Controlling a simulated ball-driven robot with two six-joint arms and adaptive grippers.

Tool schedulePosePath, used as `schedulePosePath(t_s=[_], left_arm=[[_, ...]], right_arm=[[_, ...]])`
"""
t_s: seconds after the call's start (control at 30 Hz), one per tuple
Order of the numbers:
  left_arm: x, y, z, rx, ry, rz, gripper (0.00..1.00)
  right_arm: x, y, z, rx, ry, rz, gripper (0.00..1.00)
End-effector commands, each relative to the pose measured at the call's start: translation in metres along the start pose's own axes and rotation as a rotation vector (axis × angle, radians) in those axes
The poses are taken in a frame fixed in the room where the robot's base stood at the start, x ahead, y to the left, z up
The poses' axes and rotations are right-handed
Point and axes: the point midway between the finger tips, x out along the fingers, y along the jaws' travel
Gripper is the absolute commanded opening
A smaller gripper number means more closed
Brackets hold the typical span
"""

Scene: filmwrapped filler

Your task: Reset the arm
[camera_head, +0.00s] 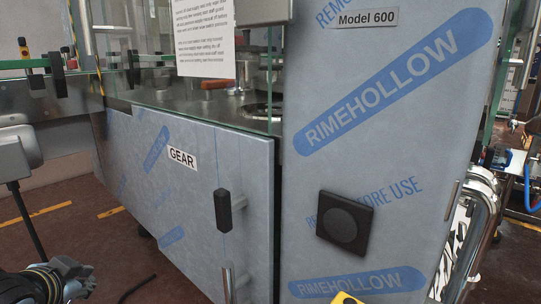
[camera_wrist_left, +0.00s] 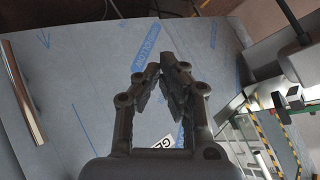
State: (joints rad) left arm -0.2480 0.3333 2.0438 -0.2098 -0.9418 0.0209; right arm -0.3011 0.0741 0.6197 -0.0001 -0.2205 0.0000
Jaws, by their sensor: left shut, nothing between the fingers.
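My left gripper (camera_head: 84,279) is at the lower left of the head view, in front of and apart from the filler's lower panel. In the left wrist view the fingers of this gripper (camera_wrist_left: 162,82) lean together at their tips, shut with nothing between them. Behind them is the film-wrapped grey panel (camera_wrist_left: 85,75) with blue print. In the head view the lower door (camera_head: 215,195) bears a GEAR label (camera_head: 182,157) and a black handle (camera_head: 229,210). My right gripper is not in view.
The tall wrapped cabinet (camera_head: 400,120) marked RIMEHOLLOW stands at the right, with a black square fitting (camera_head: 344,221) on it. Glass guards enclose the machine top. A grey box on a post (camera_head: 18,150) stands at the left. Red-brown floor (camera_head: 100,235) shows between.

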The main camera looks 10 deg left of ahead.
Motion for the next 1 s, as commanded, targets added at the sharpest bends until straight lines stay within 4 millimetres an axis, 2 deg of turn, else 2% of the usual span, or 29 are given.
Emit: schedulePosePath(t_s=[0.03, 0.2, 0.4, 0.63, 0.67, 0.7, 0.87, 1.0], left_arm=[[-0.019, 0.018, 0.016, -0.034, -0.061, 0.044, 0.0], [-0.072, 0.058, 0.057, -0.107, -0.238, 0.161, 0.0], [-0.126, 0.087, 0.086, -0.158, -0.387, 0.266, 0.0], [-0.183, 0.11, 0.109, -0.195, -0.526, 0.37, 0.0], [-0.187, 0.112, 0.112, -0.198, -0.54, 0.379, 0.0], [-0.175, 0.116, 0.117, -0.195, -0.543, 0.375, 0.0], [-0.145, 0.13, 0.138, -0.196, -0.555, 0.374, 0.0], [-0.12, 0.145, 0.162, -0.197, -0.571, 0.374, 0.0]], right_arm=[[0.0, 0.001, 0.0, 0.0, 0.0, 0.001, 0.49], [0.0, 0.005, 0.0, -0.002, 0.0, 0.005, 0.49], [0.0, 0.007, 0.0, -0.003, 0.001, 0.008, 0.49], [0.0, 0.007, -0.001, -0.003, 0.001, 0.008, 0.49], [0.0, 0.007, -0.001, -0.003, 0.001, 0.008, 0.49], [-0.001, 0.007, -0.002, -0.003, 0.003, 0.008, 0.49], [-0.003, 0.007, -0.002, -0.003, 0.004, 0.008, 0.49], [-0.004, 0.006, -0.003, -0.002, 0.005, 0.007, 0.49]])
